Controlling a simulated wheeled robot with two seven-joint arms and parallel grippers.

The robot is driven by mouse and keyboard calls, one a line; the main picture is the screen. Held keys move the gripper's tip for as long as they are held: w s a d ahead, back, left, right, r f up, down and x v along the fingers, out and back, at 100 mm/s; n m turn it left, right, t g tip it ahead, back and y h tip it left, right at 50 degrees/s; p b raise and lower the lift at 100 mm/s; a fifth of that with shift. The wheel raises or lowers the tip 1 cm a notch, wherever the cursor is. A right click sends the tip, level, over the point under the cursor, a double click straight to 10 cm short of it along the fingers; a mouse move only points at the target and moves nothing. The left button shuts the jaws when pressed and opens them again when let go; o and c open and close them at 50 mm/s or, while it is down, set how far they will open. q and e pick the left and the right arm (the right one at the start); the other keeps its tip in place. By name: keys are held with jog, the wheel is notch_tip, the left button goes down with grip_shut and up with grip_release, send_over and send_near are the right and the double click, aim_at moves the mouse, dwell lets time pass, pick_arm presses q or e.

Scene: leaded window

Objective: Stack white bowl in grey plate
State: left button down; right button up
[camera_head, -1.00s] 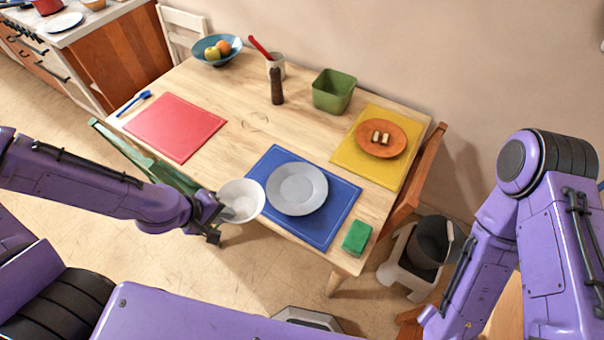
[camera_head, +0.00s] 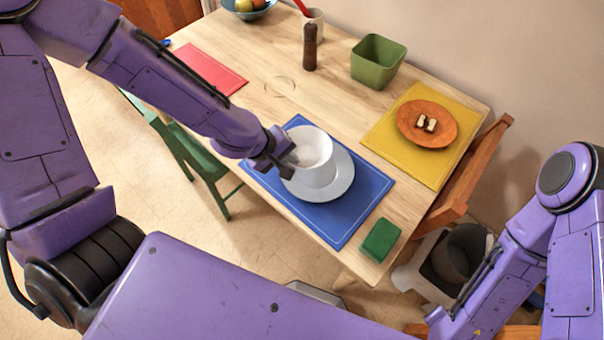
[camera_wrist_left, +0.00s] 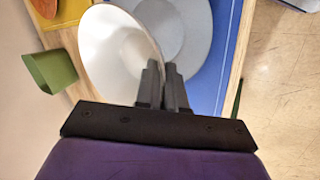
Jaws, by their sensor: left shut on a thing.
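The white bowl (camera_head: 318,168) is held by its rim over the grey plate (camera_head: 344,183), a little toward the plate's upper left in the head view. My left gripper (camera_head: 287,158) is shut on the bowl's near-left rim. The plate lies on the blue placemat (camera_head: 347,222), partly hidden by the bowl. In the left wrist view the gripper fingers (camera_wrist_left: 163,75) pinch the rim of the bowl (camera_wrist_left: 112,50), with the plate (camera_wrist_left: 198,40) beyond. I cannot tell whether the bowl touches the plate. My right gripper is out of view.
A green sponge (camera_head: 380,240) lies right of the placemat near the table edge. An orange plate (camera_head: 412,130) with food sits on the yellow placemat (camera_head: 398,151). A green square container (camera_head: 377,65), a dark pepper mill (camera_head: 309,48) and a red placemat (camera_head: 212,72) are farther back.

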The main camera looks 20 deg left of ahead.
pick_arm(q)
jog(key=x, duration=0.3)
jog(key=shift+d+f, duration=0.2)
jog(key=shift+d, duration=0.3)
jog(key=f, duration=0.4)
jog(key=shift+w+d+b, duration=0.25)
jog(key=shift+w+b, duration=0.05)
jog(key=shift+w, duration=0.1)
jog(key=shift+s+r, duration=0.1)
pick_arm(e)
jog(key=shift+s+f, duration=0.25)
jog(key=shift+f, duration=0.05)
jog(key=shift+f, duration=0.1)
